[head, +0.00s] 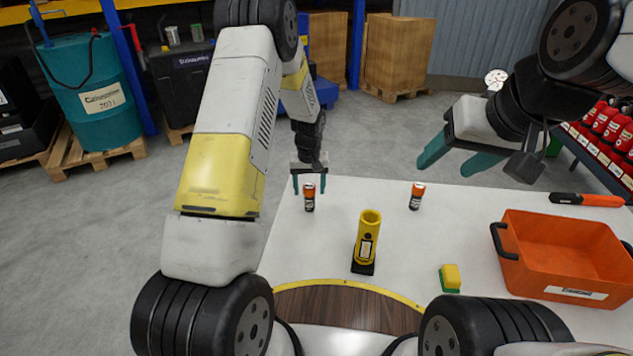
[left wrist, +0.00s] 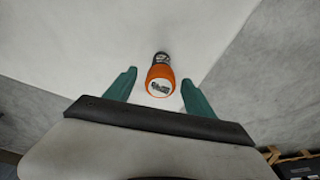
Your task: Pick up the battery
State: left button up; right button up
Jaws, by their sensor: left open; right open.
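Two batteries with orange tops and dark lower bodies stand upright on the white table. The left battery (head: 309,198) is near the table's far left corner, and the right battery (head: 417,196) stands further right. My left gripper (head: 309,187) is open just above the left battery. In the left wrist view the battery (left wrist: 160,82) shows between the spread green fingers of my left gripper (left wrist: 160,88), its top towards the camera. Contact with the fingers is not visible. My right gripper (head: 449,164) is open and empty, raised above the table's far side.
A yellow tube holder (head: 369,238) stands mid-table. A yellow and green sponge (head: 450,278) lies to its right. An orange bin (head: 562,258) with black handles fills the table's right, with an orange and black tool (head: 587,200) behind it. The white table (head: 330,235) is bare around the left battery.

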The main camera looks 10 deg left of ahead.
pick_arm(q)
grip_shut()
jog(key=shift+r, duration=0.1)
